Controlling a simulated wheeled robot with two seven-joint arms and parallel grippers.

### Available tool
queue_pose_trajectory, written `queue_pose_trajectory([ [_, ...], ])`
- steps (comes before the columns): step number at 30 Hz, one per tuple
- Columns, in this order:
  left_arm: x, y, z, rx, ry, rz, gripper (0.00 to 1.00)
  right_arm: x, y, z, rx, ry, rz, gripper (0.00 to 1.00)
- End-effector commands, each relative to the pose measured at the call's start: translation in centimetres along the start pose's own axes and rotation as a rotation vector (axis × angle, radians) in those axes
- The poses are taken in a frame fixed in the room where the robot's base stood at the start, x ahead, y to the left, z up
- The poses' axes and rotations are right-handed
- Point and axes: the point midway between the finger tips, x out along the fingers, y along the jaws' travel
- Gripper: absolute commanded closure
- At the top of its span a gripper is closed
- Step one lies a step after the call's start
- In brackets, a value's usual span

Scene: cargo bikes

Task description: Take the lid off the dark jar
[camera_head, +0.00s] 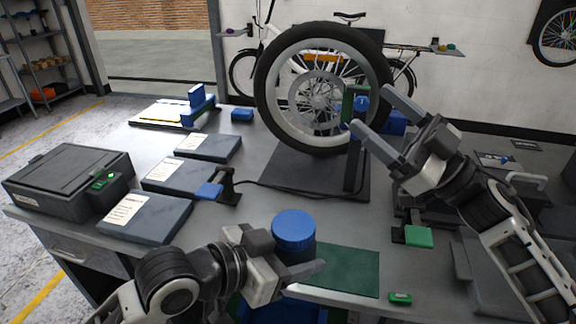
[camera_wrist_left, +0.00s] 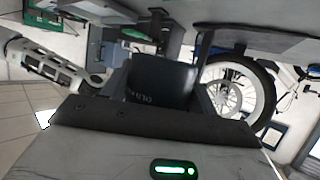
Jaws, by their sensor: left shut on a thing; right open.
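The dark jar with its round blue lid (camera_head: 293,226) is at the front middle of the bench in the head view. The lid sits on top. My left gripper (camera_head: 293,258) is shut on the jar body, below the lid. In the left wrist view the dark jar (camera_wrist_left: 162,82) fills the space between the fingers, and part of a printed label shows. I cannot tell whether the jar touches the surface below. My right gripper (camera_head: 376,113) is open and empty, up in front of the wheel's right side, well apart from the jar.
A bicycle wheel (camera_head: 267,92) stands on a dark stand behind the jar. A green mat (camera_head: 345,270) lies right of the jar. Grey boxes (camera_head: 150,217) and a black case (camera_head: 60,178) occupy the left. A green block (camera_head: 418,236) is at right. Bare bench shows left of the jar.

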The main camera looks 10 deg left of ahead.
Motion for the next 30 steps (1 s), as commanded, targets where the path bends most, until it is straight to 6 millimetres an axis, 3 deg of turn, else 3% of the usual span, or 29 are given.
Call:
queue_pose_trajectory([
  [1, 0.0, 0.0, -0.1, 0.0, 0.002, 0.0, 1.0, 2.1, -1.5, -0.8, -0.01, 0.021, -0.09, 0.27],
  [3, 0.0, 0.0, -0.1, 0.0, 0.002, 0.0, 1.0, 4.5, -4.0, -1.5, -0.022, 0.035, -0.223, 0.27],
  [9, 0.0, 0.0, -0.1, 0.0, 0.002, 0.0, 1.0, 9.5, -12.5, -2.8, -0.088, -0.002, -0.673, 0.27],
  [12, 0.0, 0.0, -0.1, 0.0, 0.002, 0.0, 1.0, 10.5, -16.7, -2.5, -0.146, -0.09, -0.926, 0.27],
  [16, 0.0, 0.0, -0.1, 0.0, 0.002, 0.0, 1.0, 10.1, -20.5, -1.1, -0.246, -0.279, -1.231, 0.27],
  [19, 0.0, 0.0, -0.1, 0.0, 0.002, 0.0, 1.0, 8.9, -21.6, 0.4, -0.344, -0.484, -1.43, 0.27],
  [21, 0.0, 0.0, -0.1, 0.0, 0.002, 0.0, 1.0, 8.0, -21.2, 1.3, -0.416, -0.649, -1.537, 0.27],
  [30, 0.0, 0.0, -0.1, 0.0, 0.002, 0.0, 1.0, 5.3, -16.1, 2.1, -0.651, -1.245, -1.69, 0.27],
])
